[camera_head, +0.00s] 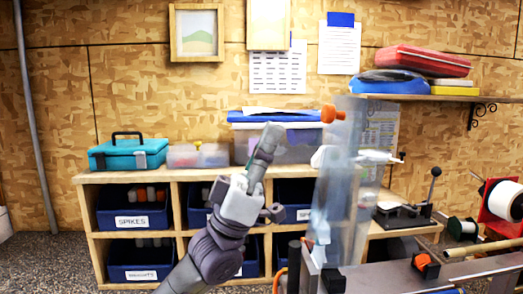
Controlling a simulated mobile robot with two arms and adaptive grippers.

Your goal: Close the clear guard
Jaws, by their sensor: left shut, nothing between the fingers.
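The clear guard (336,190) is a see-through panel standing nearly upright at the right of centre, above the dark machine (400,275) at the lower right. An orange knob (331,113) sits at its top left. My left gripper (270,138) is shut and empty, its fingers pointing up, to the left of the guard. A gap shows between the gripper and the guard in the picture. My right gripper is not in view.
A wooden cubby shelf (175,176) with dark bins stands behind my left arm. A teal toolbox (128,153) and a lidded tub (275,143) sit on it. A lever tool (405,213), spools (462,228) and a red reel holder (502,206) stand at the right.

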